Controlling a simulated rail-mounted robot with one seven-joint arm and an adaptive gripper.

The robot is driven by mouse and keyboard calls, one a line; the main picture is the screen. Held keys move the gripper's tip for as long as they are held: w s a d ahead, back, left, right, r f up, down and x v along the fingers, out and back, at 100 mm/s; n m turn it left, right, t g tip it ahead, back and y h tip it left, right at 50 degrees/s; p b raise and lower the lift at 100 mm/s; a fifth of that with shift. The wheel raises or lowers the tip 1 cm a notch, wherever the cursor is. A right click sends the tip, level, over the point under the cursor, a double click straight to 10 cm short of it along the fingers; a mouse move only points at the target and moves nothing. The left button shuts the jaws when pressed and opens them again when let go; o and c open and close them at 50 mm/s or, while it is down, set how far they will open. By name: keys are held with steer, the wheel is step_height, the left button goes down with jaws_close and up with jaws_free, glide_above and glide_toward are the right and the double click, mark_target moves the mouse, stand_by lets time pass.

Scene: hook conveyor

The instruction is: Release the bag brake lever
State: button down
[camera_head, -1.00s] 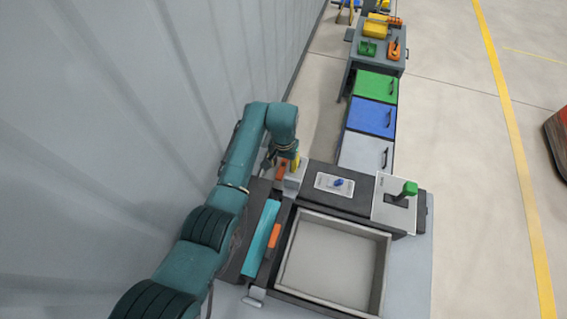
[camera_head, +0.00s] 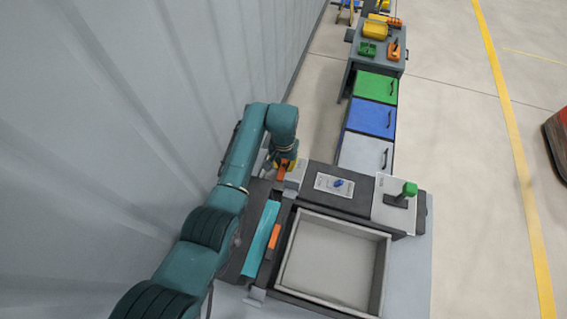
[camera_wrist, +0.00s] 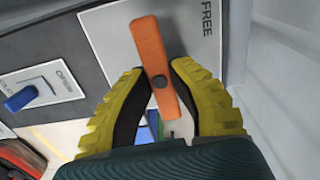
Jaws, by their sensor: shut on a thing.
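The orange brake lever (camera_wrist: 151,52) stands out from a light grey plate (camera_wrist: 110,30) marked FREE in the wrist view. Its upper part extends beyond my fingertips, slightly tilted to the left, and its lower end lies between the fingers. My gripper (camera_wrist: 158,75), with yellow fingers and black pads, is shut on the lever from both sides. In the head view my gripper (camera_head: 285,165) is at the left back corner of the station, and the orange lever (camera_head: 281,174) shows only as a small patch beside the yellow fingers.
A blue switch (camera_wrist: 20,98) on a white panel is left of my gripper in the wrist view. In the head view, a green-topped lever (camera_head: 409,189) and a grey tray (camera_head: 385,265) are to the right. A corrugated wall (camera_head: 120,110) is close on the left.

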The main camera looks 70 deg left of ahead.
steer(key=n+p, duration=0.1)
steer(key=n, duration=0.3)
steer(key=shift+f+n+p, duration=0.1)
steer(key=shift+n+p, duration=0.2)
steer(key=shift+p, duration=0.1)
steer(key=n+p, duration=0.1)
steer(key=n, duration=0.8)
steer(key=shift+f+n+p, duration=0.1)
steer(key=shift+n+p, duration=0.25)
steer(key=shift+n, duration=1.45)
steer(key=c, duration=0.9)
jaws_free()
steer(key=shift+r, duration=0.2)
